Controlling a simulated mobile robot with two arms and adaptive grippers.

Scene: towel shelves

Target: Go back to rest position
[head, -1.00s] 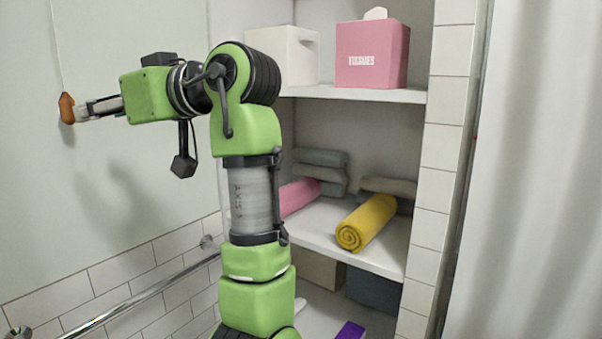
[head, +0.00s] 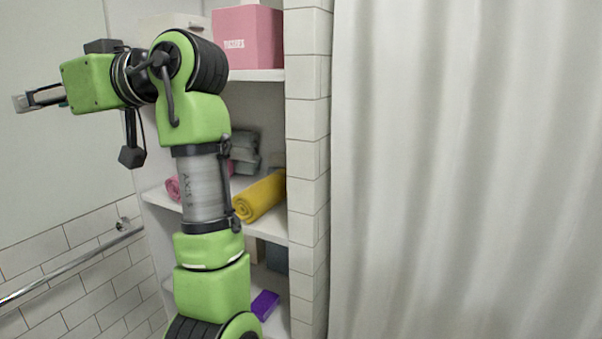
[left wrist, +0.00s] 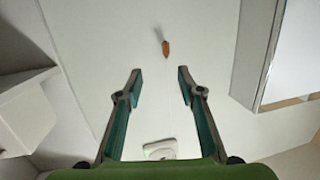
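My left arm (head: 205,185) is green and grey and stands raised in the left half of the head view. Its gripper (head: 38,98) points left toward the pale wall. In the left wrist view the two fingers of the left gripper (left wrist: 160,75) are spread apart with nothing between them. My right gripper is in neither view.
A white curtain (head: 465,170) fills the right side. A metal rail (head: 70,267) runs along the left wall. A small orange-brown hanging thing (left wrist: 165,48) lies beyond the fingertips.

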